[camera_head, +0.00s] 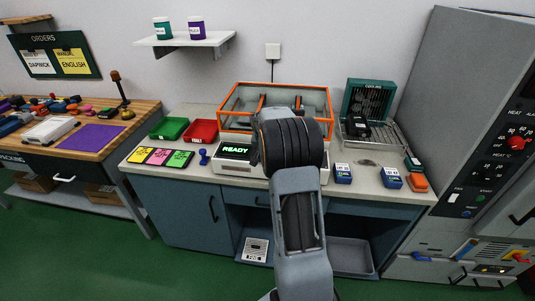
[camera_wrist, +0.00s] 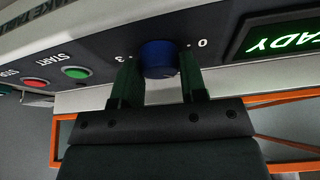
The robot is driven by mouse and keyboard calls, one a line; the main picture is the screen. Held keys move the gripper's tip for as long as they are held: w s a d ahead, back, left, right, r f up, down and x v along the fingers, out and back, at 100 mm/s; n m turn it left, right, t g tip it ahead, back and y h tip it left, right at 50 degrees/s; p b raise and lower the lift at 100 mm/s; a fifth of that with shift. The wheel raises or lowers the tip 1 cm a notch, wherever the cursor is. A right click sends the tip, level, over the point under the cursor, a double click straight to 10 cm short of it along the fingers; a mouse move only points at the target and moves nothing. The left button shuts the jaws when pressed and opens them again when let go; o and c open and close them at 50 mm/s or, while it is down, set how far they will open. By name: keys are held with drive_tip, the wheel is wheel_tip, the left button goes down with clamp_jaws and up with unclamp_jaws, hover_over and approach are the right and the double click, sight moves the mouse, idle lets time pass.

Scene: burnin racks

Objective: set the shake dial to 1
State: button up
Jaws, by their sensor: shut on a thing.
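The blue shake dial (camera_wrist: 157,55) is on the dark front panel of the shaker, seen upside down in the wrist view. My gripper (camera_wrist: 159,74) has one dark green finger on each side of the dial and is shut on it. A "0" shows to the right of the dial and a "3" to the left. Other marks and the dial's pointer are hidden or not readable. In the head view the shaker's lit READY display (camera_head: 236,150) shows on the bench, and my arm hides the dial and my gripper.
A green START button (camera_wrist: 75,73) and a red STOP button (camera_wrist: 35,83) lie left of the dial in the wrist view. An orange-framed box (camera_head: 236,100) stands behind the shaker. Red (camera_head: 201,131) and green (camera_head: 169,128) trays sit left; blue boxes (camera_head: 343,173) sit right.

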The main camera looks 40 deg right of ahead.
drive_tip(key=shift+f+m+g+b, duration=0.1)
drive_tip(key=shift+m+g+b, duration=0.2)
drive_tip(key=shift+m+b, duration=0.4)
drive_tip(key=shift+m, duration=0.3)
drive_tip(key=o, duration=0.9)
drive_tip(key=v, duration=1.4)
drive_tip(key=shift+a, duration=0.25)
drive_tip(key=shift+w+f, duration=0.1)
drive_tip(key=shift+w, duration=0.05)
